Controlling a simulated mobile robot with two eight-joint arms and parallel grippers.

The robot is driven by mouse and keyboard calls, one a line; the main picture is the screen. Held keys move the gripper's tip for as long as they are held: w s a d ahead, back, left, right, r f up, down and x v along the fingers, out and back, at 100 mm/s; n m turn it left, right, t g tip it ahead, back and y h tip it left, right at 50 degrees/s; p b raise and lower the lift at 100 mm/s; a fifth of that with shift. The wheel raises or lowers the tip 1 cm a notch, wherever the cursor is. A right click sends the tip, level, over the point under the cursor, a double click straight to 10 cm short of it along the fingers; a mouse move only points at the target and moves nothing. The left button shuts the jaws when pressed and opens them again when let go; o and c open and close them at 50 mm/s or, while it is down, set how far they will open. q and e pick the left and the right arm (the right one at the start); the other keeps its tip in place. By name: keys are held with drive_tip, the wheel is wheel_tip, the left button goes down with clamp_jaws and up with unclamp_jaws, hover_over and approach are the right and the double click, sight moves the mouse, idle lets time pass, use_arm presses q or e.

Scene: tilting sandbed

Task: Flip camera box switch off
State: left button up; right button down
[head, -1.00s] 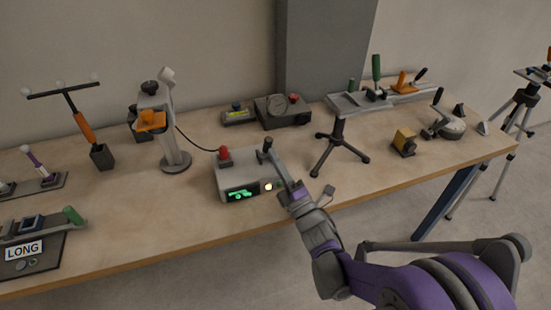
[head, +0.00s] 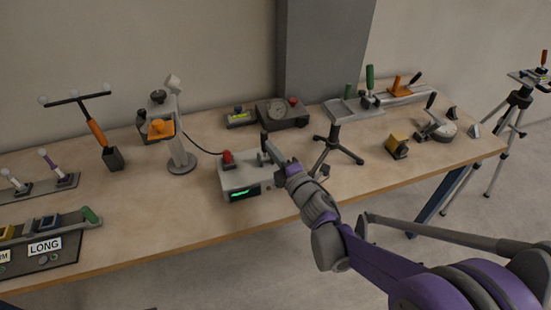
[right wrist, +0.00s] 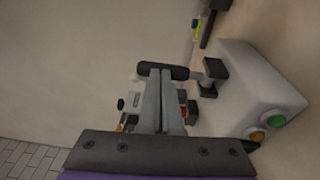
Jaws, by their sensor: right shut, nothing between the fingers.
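The camera box (head: 238,180) is a pale grey box near the table's front edge, with a lit green display (head: 240,193) and a red knob (head: 227,157). Its switch (head: 265,141) is a dark-tipped lever at the box's right top. In the right wrist view the box (right wrist: 255,85) shows green and orange buttons, and the switch's black bar handle (right wrist: 163,70) stands across the fingertips. My right gripper (head: 269,148) is shut and empty, its tips at the lever; it also shows in the right wrist view (right wrist: 160,75). I cannot tell whether they touch. My left gripper is out of view.
A grey stand (head: 181,150) with a cable stands left of the box. A gauge box (head: 283,112) is behind it. A small tripod stand (head: 335,130) is close on the right. Bare tabletop (head: 150,215) lies at the front left.

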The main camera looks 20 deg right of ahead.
drive_tip(key=shift+w+a+r, duration=0.1)
drive_tip(key=shift+w+r, duration=0.1)
drive_tip(key=shift+w, duration=0.5)
drive_tip(key=shift+w+r, duration=0.2)
drive_tip(key=shift+w, duration=0.5)
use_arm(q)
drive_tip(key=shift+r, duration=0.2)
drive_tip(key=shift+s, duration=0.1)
use_arm(e)
drive_tip(key=shift+r, duration=0.15)
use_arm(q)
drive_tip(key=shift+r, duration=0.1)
